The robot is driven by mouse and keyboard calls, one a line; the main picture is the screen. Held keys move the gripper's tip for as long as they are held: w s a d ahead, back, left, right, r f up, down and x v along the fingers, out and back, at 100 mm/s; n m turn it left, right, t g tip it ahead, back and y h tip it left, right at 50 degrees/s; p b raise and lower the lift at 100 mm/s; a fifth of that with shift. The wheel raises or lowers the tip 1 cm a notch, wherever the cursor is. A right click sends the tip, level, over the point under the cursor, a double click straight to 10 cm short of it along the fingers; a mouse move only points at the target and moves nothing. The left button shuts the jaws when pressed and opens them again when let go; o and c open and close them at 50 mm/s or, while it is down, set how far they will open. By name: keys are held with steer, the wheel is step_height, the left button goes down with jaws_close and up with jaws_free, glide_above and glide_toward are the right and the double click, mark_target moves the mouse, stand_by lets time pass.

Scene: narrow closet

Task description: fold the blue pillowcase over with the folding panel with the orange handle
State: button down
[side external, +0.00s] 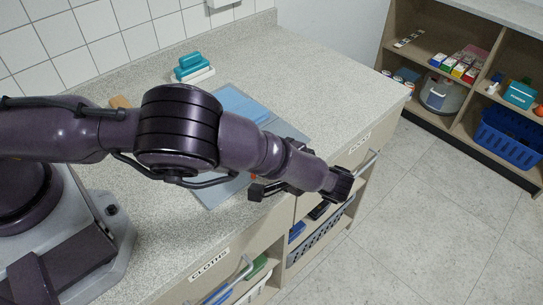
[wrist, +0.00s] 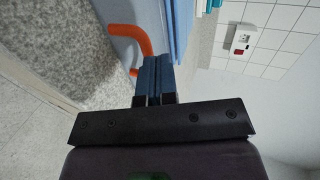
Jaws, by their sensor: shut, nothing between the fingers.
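The blue pillowcase (side external: 238,103) lies on a grey-blue folding board (side external: 292,131) on the counter, mostly hidden behind my arm in the side view. The orange handle (wrist: 128,36) shows in the wrist view as a bent loop at the edge of the pale blue panel (wrist: 148,14). In the side view only a speck of orange shows beside my arm. My gripper (wrist: 155,66) is shut and empty, its blue fingertips right beside the handle loop. Whether they touch the handle or sit inside the loop, I cannot tell.
The speckled counter (side external: 323,92) has free room at the far right. Teal and white blocks (side external: 193,68) stand near the tiled wall. Below the counter's front edge are drawers with metal handles and open shelves (side external: 322,236). A shelf unit (side external: 455,95) stands across the floor.

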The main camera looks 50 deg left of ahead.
steer(key=v, duration=1.2)
steer(key=shift+a+r, duration=0.15)
steer(key=shift+r, duration=0.15)
